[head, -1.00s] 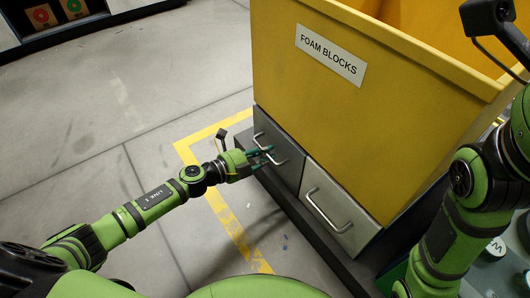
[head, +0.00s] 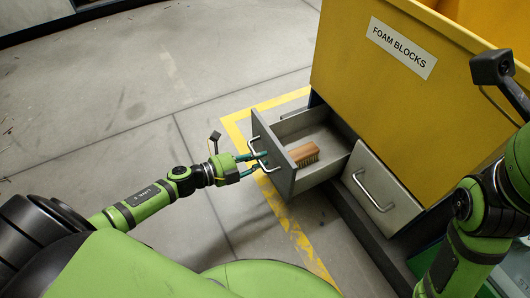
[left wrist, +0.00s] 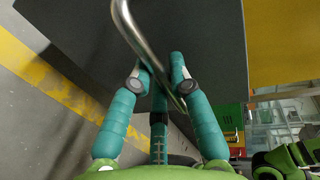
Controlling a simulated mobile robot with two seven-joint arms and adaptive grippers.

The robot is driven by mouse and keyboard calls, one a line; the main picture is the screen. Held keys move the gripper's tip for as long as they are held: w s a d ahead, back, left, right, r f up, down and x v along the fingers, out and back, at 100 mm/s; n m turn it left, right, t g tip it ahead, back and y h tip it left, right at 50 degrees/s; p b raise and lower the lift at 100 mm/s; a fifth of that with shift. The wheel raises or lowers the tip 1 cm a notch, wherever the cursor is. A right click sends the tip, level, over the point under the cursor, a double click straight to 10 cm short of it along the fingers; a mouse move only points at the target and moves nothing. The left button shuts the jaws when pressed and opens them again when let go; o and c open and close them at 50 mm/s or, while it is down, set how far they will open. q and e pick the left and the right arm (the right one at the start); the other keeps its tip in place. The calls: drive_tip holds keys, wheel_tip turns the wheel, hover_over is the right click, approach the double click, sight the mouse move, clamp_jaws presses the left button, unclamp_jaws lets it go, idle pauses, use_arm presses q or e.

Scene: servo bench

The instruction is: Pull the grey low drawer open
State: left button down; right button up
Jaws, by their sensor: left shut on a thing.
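The grey low drawer (head: 279,172) stands pulled out from the base of the yellow bin, its inside open to view. A wooden brush (head: 303,154) lies in it. My left gripper (head: 258,165) is shut on the drawer's metal handle (head: 260,150). In the left wrist view the teal fingers (left wrist: 158,80) close around the handle bar (left wrist: 135,25), with the dark grey drawer front (left wrist: 200,35) behind. My right gripper is not in view; only part of my right arm shows at the right edge.
A yellow bin (head: 350,85) labelled "FOAM BLOCKS" rises above the drawers. A second, lighter drawer (head: 382,190) beside the open one is closed. A yellow floor line (head: 235,130) runs around the bin. The floor at left is clear.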

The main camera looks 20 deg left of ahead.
use_arm(q)
drive_tip(key=shift+v, duration=0.75)
drive_tip(key=shift+f, duration=0.15)
drive_tip(key=c, duration=1.1)
unclamp_jaws()
drive_tip(key=v, duration=1.2)
